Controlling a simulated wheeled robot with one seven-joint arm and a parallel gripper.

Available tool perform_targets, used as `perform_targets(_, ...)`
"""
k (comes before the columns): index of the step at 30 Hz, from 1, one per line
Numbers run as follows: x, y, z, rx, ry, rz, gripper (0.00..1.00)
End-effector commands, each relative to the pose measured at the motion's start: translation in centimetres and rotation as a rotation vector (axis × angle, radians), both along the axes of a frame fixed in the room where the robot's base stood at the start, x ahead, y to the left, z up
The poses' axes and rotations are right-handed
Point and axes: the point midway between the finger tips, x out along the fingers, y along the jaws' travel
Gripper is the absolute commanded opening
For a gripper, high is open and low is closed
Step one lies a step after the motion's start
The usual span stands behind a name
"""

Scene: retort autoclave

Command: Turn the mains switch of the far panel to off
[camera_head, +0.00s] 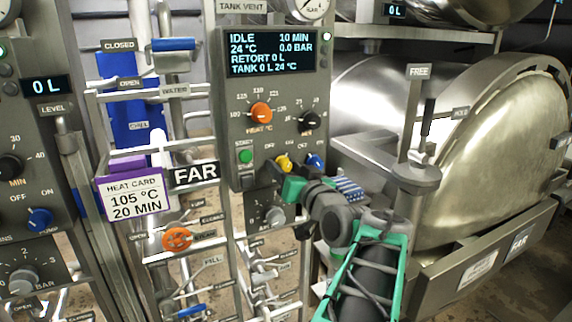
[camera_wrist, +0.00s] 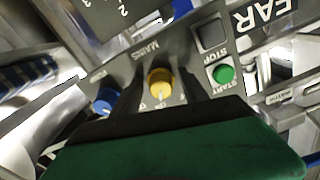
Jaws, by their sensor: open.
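The far panel (camera_head: 230,120) has a yellow mains switch (camera_head: 284,162) low on its front. In the wrist view the yellow mains knob (camera_wrist: 160,81) shows close up, with MAINS printed beside it and a pale pointer mark. Small position labels near the mark are partly hidden, so I cannot tell which one it points at. My gripper (camera_head: 285,180) is at the panel in front of the knob. In the wrist view its dark fingers (camera_wrist: 160,92) stand open, one on each side of the knob. I cannot tell whether they touch it.
A green start button (camera_head: 245,157) and a black stop button (camera_wrist: 211,35) sit on one side of the knob, a blue knob (camera_head: 315,161) on the other. An orange heat dial (camera_head: 261,112) and the display (camera_head: 270,52) are above. Pipes and valves crowd below.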

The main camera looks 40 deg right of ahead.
Motion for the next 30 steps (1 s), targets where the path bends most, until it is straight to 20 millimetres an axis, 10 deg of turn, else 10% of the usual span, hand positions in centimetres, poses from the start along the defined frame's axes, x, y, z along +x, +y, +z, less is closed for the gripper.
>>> perform_targets(6, 0.08, -0.03, -0.04, -0.001, 0.0, 0.0, 0.52)
perform_targets(25, 0.05, -0.02, -0.03, -0.001, 0.0, 0.0, 0.0)
perform_targets(30, 0.05, -0.02, -0.03, -0.001, 0.0, 0.0, 0.0)
